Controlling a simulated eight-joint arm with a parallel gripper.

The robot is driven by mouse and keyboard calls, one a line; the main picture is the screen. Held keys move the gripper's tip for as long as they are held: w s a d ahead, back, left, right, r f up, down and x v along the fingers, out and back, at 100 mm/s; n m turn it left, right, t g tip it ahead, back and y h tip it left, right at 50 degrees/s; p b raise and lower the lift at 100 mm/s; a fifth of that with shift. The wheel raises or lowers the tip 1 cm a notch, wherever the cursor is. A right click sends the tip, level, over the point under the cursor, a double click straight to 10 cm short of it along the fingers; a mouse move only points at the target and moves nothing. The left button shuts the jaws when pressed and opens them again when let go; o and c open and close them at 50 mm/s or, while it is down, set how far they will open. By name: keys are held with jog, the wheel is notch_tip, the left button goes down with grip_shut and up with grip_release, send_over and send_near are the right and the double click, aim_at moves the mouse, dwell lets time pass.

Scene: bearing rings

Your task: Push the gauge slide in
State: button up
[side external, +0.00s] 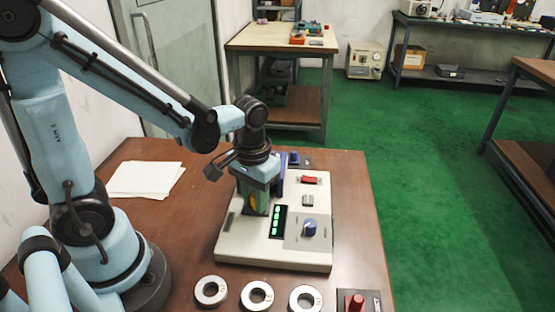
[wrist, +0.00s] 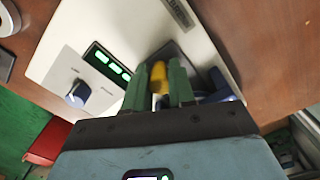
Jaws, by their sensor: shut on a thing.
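The gauge (side external: 262,250) is a cream box on the brown table, with a lit green display (side external: 279,221) and a blue knob (side external: 310,228). In the wrist view its cream top (wrist: 122,30) fills the upper middle. My gripper (side external: 254,204) points down over the left part of the box. In the wrist view its green fingers (wrist: 160,84) are shut on a yellow piece (wrist: 158,76), seemingly a slide handle, over a dark grey plate (wrist: 184,58). The fingers hide most of the piece, and how far in the slide sits cannot be told.
A blue part (wrist: 218,84) stands right beside the fingers in the wrist view. A red switch (side external: 309,180) is on the box. Three metal rings (side external: 257,295) lie in front of it, with a red-knobbed device (side external: 355,301) to their right. White paper (side external: 146,178) lies at left.

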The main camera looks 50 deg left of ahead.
jog(key=shift+w+a, duration=0.35)
jog(key=shift+w, duration=0.05)
jog(key=shift+w+a, duration=0.15)
jog(key=shift+a, duration=0.1)
dwell(0.4)
jog(key=o, duration=0.7)
jog(key=shift+d, duration=0.1)
jog(key=shift+r, duration=0.2)
notch_tip(320, 180, up, 7)
jog(key=shift+f, duration=0.2)
